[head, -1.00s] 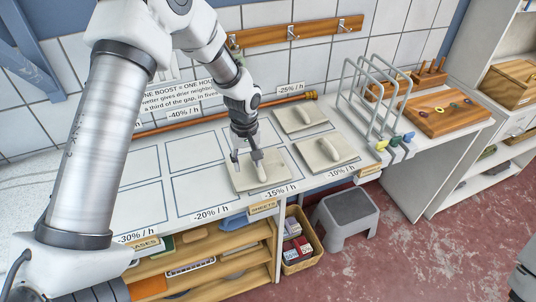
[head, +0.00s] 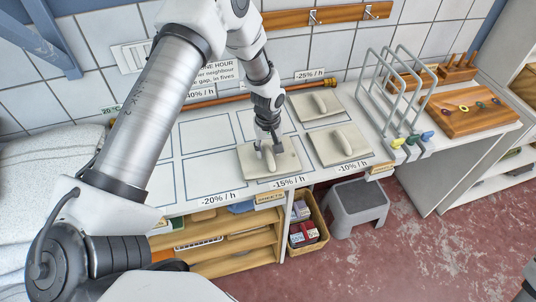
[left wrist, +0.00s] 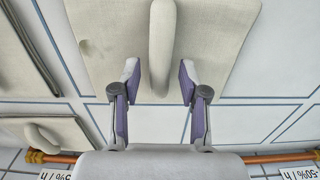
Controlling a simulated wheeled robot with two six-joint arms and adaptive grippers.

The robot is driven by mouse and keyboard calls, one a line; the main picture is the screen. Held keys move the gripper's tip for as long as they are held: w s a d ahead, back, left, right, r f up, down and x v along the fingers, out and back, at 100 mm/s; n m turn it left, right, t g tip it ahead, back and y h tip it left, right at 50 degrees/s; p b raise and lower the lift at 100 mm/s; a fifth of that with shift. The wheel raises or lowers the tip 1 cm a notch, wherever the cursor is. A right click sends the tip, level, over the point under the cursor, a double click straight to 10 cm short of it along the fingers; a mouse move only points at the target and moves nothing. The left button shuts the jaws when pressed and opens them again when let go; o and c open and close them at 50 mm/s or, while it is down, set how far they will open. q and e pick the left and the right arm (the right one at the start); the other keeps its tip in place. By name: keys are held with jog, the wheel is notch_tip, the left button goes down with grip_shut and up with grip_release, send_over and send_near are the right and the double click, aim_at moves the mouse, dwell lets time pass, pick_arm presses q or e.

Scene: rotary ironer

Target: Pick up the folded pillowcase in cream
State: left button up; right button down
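Three flat cream squares, cloth-like and each with a raised rounded ridge, lie on the white worktop: a front one (head: 252,172), a right one (head: 330,153) and a back one (head: 310,111). I cannot tell which is the pillowcase of the task. My left gripper (head: 268,150) is low over the front square, pointing down. In the left wrist view the open gripper (left wrist: 158,82) has its purple-padded fingers on either side of the ridge (left wrist: 162,40), with a gap at each side. My right gripper does not show.
A white cloth pile (head: 38,185) lies at the left. Below are a wooden shelf (head: 225,262), a basket (head: 308,240) and a grey stool (head: 356,203). Outlined slots left of the squares are bare.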

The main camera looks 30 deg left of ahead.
aim_at(268, 151)
pick_arm(q)
jog(key=shift+s+r, duration=0.1)
jog(key=shift+s, duration=0.05)
grip_shut()
jog(key=shift+w+r, duration=0.2)
jog(key=shift+r, duration=0.15)
notch_tip(268, 151, up, 9)
jog(key=b, duration=0.2)
jog(key=shift+b, duration=0.4)
